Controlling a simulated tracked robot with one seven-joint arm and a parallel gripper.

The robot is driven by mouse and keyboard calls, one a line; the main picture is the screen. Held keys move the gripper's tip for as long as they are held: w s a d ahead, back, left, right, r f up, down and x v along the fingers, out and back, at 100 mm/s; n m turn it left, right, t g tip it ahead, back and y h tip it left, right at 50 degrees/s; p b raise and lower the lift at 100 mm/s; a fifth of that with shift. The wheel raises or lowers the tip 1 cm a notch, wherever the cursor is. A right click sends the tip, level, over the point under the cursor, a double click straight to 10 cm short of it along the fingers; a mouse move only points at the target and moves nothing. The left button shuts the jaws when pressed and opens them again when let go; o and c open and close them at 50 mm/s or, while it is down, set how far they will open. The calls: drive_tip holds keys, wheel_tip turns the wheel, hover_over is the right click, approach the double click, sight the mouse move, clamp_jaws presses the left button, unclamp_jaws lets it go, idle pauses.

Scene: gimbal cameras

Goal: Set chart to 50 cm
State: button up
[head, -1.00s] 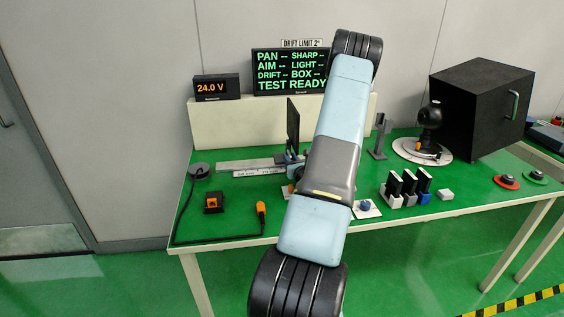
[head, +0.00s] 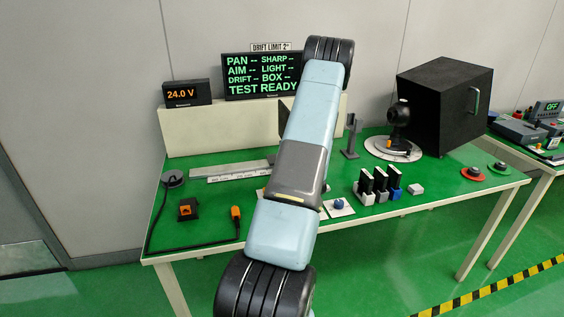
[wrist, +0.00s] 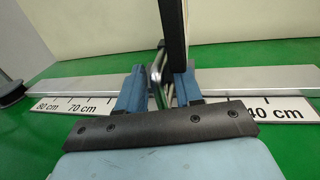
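The chart is a thin dark upright plate (wrist: 174,28) seen nearly edge-on in the wrist view. It stands on a slide on a metal rail (wrist: 257,78). A white scale (wrist: 68,104) runs along the rail, with 80 and 70 cm left of my gripper and 40 cm to its right. The marks between are hidden. My gripper (wrist: 158,88) has its two blue fingers close on either side of a metal part below the chart and looks shut on it. In the head view, only a dark edge of the chart (head: 284,113) shows behind my arm.
A lit display (head: 262,77) and a 24.0 V readout (head: 186,93) stand at the back. Right of my arm are a bracket (head: 351,138), a camera on a round base (head: 398,125), small blocks and a black box (head: 445,100). A cable lies at left.

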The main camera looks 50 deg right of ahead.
drive_tip(key=v, duration=1.3)
drive_tip(key=shift+s+a, duration=0.15)
drive_tip(key=shift+s, duration=0.2)
